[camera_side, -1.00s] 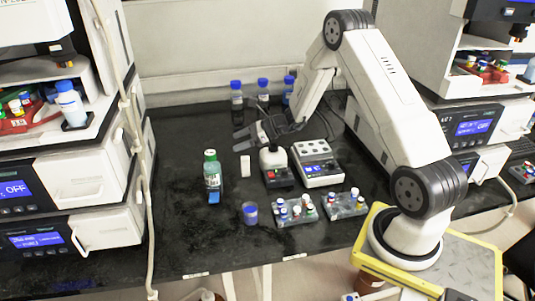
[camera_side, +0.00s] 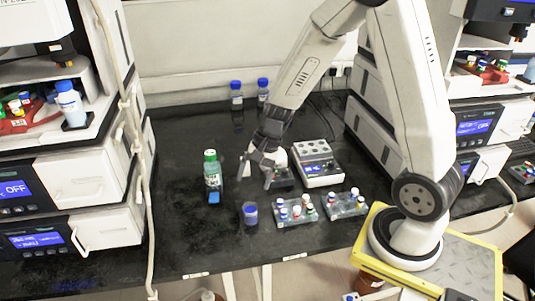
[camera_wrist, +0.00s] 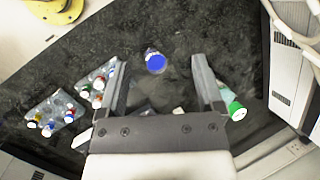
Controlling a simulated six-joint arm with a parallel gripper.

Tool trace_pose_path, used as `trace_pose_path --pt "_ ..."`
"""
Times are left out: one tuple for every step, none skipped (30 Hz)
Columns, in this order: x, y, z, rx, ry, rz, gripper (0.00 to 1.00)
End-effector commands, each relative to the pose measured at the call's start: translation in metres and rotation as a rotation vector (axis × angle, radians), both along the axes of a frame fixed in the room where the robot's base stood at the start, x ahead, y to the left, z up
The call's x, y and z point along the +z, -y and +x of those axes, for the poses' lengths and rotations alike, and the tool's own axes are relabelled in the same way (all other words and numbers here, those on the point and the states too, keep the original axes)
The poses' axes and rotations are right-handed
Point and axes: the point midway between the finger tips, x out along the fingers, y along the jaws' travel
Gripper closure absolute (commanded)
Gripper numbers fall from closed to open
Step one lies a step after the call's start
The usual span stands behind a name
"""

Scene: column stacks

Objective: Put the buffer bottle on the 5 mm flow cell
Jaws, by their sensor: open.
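A bottle with a green cap and a pale label (camera_side: 212,170) stands upright on the dark bench, left of my gripper. I cannot tell whether it is the buffer bottle. A blue piece (camera_side: 214,198) lies at its foot. In the wrist view the green-capped bottle (camera_wrist: 236,110) is just outside the right finger. My gripper (camera_side: 255,182) is open and empty, fingers pointing down above the bench; it also shows in the wrist view (camera_wrist: 162,75). I cannot identify the 5 mm flow cell with certainty; the small white block there is mostly hidden by my gripper.
A blue-capped pot (camera_side: 250,213) stands in front of my gripper. Two vial racks (camera_side: 297,211) (camera_side: 346,204) are to the right. A white device with round wells (camera_side: 316,163) stands behind them. Blue-capped bottles (camera_side: 237,95) (camera_side: 262,90) are at the back. The front left bench is clear.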

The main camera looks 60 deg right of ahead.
Motion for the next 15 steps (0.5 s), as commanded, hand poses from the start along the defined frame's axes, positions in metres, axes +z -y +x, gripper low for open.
trace_pose_path --pt "0.004 -0.004 -0.010 0.093 0.025 -0.057 0.14" --pt "0.006 -0.006 -0.015 0.150 0.038 -0.091 0.14" --pt "0.008 -0.007 -0.022 0.227 0.058 -0.138 0.14" --pt "0.009 -0.008 -0.027 0.284 0.075 -0.172 0.14" --pt "0.011 -0.009 -0.032 0.343 0.091 -0.205 0.14" --pt "0.013 -0.010 -0.038 0.420 0.115 -0.249 0.14" --pt "0.015 -0.011 -0.042 0.479 0.133 -0.281 0.14" --pt "0.017 -0.012 -0.046 0.537 0.151 -0.312 0.14" --pt "0.019 -0.013 -0.051 0.612 0.176 -0.352 0.14" --pt "0.021 -0.013 -0.054 0.665 0.195 -0.380 0.14" --pt "0.023 -0.014 -0.057 0.716 0.212 -0.404 0.14" --pt "0.025 -0.015 -0.060 0.778 0.234 -0.436 0.14" --pt "0.026 -0.016 -0.062 0.822 0.250 -0.457 0.14" --pt "0.027 -0.017 -0.064 0.860 0.265 -0.475 0.14" --pt "0.029 -0.018 -0.066 0.906 0.282 -0.497 0.14"
